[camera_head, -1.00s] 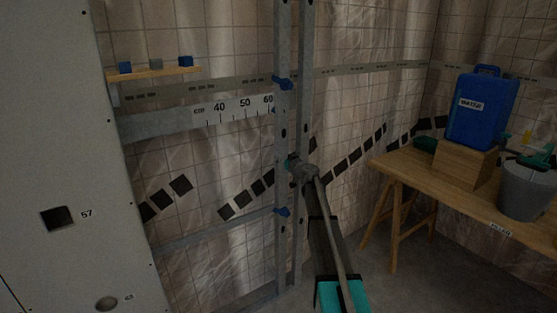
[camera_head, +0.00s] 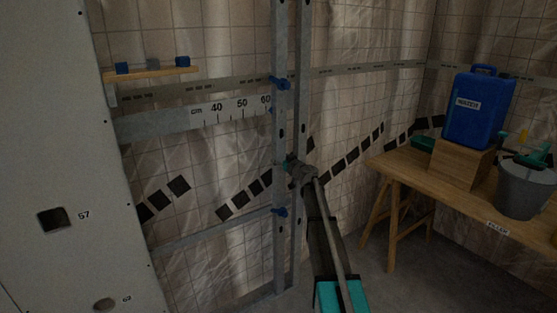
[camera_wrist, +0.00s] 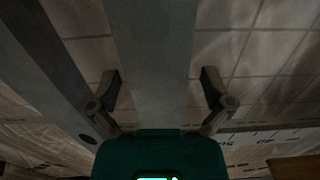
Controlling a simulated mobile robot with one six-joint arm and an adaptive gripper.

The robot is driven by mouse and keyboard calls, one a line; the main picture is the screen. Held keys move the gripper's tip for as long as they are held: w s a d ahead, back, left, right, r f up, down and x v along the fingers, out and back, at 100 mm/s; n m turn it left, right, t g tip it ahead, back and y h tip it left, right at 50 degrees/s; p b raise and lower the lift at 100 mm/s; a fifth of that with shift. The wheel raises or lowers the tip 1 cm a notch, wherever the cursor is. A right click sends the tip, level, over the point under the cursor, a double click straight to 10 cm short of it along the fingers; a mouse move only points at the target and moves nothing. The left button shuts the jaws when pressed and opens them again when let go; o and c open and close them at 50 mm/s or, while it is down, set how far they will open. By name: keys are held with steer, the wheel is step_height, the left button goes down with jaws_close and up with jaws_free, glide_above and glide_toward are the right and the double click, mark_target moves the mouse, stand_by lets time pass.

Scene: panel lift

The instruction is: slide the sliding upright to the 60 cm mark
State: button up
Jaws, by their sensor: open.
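In the wrist view, my open gripper (camera_wrist: 162,92) has one finger on each side of a grey post (camera_wrist: 155,50), with gaps on both sides. The exact tick under the pointer is too small to read.
A second grey post (camera_head: 303,60) stands just right of the upright. A large pale panel (camera_head: 70,130) fills the left. A small shelf with blocks (camera_head: 150,73) is on the wall. At right, a wooden table (camera_head: 410,170) carries a blue water can (camera_head: 478,115) and a bucket (camera_head: 523,190).

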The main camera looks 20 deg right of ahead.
steer(key=v, duration=1.1)
steer(key=shift+s, duration=0.3)
steer(key=shift+d, duration=0.1)
steer(key=s+a+f+n+g+y, duration=0.1)
steer(key=s+a+f+g+y, duration=0.1)
steer(key=s+a+f+g, duration=0.6)
steer(key=s+a+f+n+g+y, duration=0.1)
steer(key=s+a+f, duration=0.35)
steer(key=a, duration=0.85)
steer(key=s+a+f+m+g+h, duration=0.1)
steer(key=s+f+m+g+h, duration=0.2)
steer(key=s, duration=0.9)
steer(key=s+a+f+m+g+h, duration=0.1)
steer(key=s+f+m+g+h, duration=0.25)
steer(key=s, duration=0.85)
step_height(320, 180, up, 21)
steer(key=n+g+h+p, duration=0.1)
steer(key=g+p, duration=0.1)
steer(key=p, duration=1.9)
steer(key=shift+s+r+n, duration=0.15)
steer(key=shift+n, duration=0.1)
steer(key=shift+c, duration=0.3)
